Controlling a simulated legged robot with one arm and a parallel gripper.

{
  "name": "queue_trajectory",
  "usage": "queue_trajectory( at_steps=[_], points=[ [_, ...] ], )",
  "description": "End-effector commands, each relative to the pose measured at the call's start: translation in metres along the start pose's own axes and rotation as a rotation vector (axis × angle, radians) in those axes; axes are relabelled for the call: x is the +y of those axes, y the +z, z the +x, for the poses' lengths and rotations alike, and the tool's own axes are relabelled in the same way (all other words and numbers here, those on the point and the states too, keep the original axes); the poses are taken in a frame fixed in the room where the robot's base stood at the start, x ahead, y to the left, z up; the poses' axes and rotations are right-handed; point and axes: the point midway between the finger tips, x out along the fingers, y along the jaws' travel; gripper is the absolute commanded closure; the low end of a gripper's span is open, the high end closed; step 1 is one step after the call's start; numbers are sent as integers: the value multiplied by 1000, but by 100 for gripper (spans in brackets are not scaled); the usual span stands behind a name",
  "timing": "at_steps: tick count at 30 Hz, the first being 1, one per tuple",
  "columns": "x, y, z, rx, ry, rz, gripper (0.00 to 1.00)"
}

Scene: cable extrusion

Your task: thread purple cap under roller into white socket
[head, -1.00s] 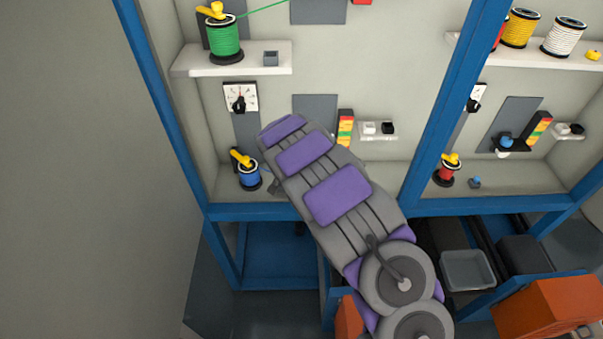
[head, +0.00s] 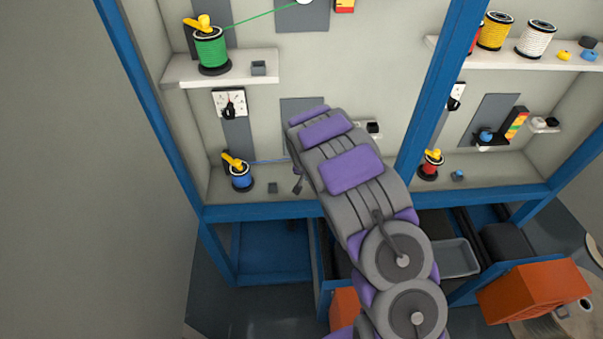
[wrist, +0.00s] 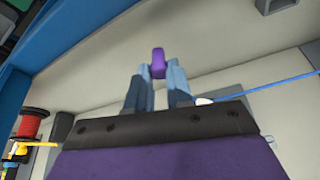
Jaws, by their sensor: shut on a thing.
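My gripper (wrist: 159,78) is shut on the small purple cap (wrist: 158,60), which shows between the fingertips in the wrist view. A blue cable (wrist: 270,84) runs from the right edge toward the fingers; its end is hidden. A small white piece (wrist: 204,101) sits behind the fingers where the cable meets them; I cannot tell whether it is the roller. The white socket cannot be made out for certain.
The blue spool stands on the lower shelf beside a small grey block (head: 272,188). A blue post (head: 430,110) rises right of my arm. A red spool (head: 431,166) stands beyond it. A green spool (head: 211,49) is on the upper shelf (head: 180,70).

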Motion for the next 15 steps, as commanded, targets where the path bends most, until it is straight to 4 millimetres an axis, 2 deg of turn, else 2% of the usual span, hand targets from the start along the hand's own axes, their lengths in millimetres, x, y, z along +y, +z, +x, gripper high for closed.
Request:
queue_trajectory(
  at_steps=[9,15],
  points=[
    [33,-11,2,-2,1,2,100],
    [46,-15,5,0,0,1,100]
  ],
)
